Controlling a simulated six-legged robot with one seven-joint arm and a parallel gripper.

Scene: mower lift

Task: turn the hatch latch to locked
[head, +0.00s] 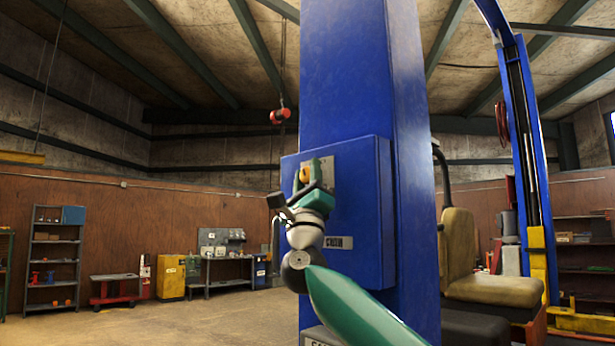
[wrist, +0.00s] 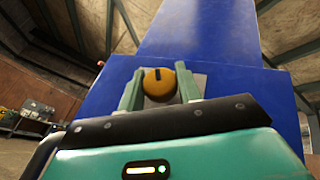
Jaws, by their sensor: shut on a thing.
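The hatch latch is a round orange-yellow knob (wrist: 159,85) with a dark mark pointing about straight up in the wrist view. It sits on a grey plate (head: 327,169) on the blue hatch box (head: 357,205) of the blue column. My gripper (head: 307,173) is at the knob, its two green fingers on either side, shut on it. In the wrist view the fingers (wrist: 158,88) flank the knob left and right. In the head view the fingers hide most of the knob, and only a small orange part shows.
A label (head: 339,242) is on the lower part of the box. The blue column (head: 345,70) rises behind it. A mower seat (head: 480,270) stands to the right, beside a second blue post (head: 530,150). Shelves and carts are far back left, with open floor between.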

